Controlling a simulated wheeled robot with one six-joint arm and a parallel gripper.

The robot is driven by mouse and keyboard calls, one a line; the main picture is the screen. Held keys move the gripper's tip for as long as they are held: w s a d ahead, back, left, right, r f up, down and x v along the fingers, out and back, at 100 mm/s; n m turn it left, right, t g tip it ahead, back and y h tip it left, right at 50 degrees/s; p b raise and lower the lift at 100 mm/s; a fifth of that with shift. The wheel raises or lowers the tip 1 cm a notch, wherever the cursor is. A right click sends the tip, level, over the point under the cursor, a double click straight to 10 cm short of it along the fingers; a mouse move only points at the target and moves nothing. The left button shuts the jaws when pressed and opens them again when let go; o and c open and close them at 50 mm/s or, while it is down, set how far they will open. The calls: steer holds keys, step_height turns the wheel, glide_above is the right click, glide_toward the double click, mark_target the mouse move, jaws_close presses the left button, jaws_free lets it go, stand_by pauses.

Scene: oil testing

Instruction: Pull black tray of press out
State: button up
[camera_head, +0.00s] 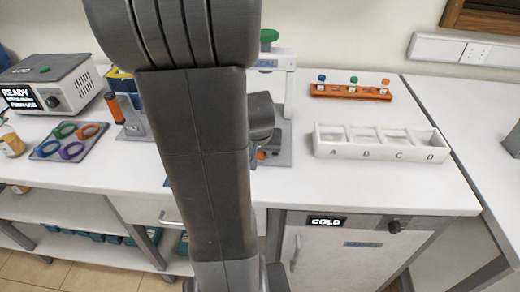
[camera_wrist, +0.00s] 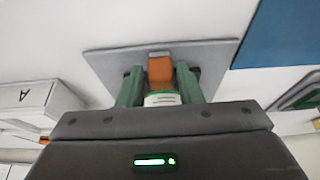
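The press, with its blue label (camera_head: 267,63), stands on the counter, mostly hidden behind my arm. Its grey base plate (camera_head: 280,156) shows right of the arm and also at the top of the wrist view (camera_wrist: 218,55). I cannot make out the black tray in either view. My gripper (camera_wrist: 160,70) has green fingers at the press, one on each side of an orange part. This orange part (camera_wrist: 160,71) lies between the fingertips, with a white and green piece (camera_wrist: 163,98) nearer the palm. Whether the fingers touch the orange part is unclear.
A white rack marked A to D (camera_head: 380,146) stands right of the press, with an orange vial holder (camera_head: 350,92) behind it. To the left are a tray of coloured rings (camera_head: 70,141) and a READY device (camera_head: 50,85). A COLD cabinet (camera_head: 345,250) is below.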

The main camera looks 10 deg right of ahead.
steer(key=shift+o, duration=1.1)
steer(key=shift+r, duration=0.1)
steer(key=shift+s+r, duration=0.1)
steer(key=shift+r, duration=0.35)
steer(key=p+v, duration=0.1)
steer(key=v, duration=1.2)
steer(key=shift+a+f, duration=0.1)
steer(key=shift+f, duration=0.15)
steer(key=b+x, duration=0.1)
steer(key=x, duration=1.2)
steer(key=shift+f, duration=0.2)
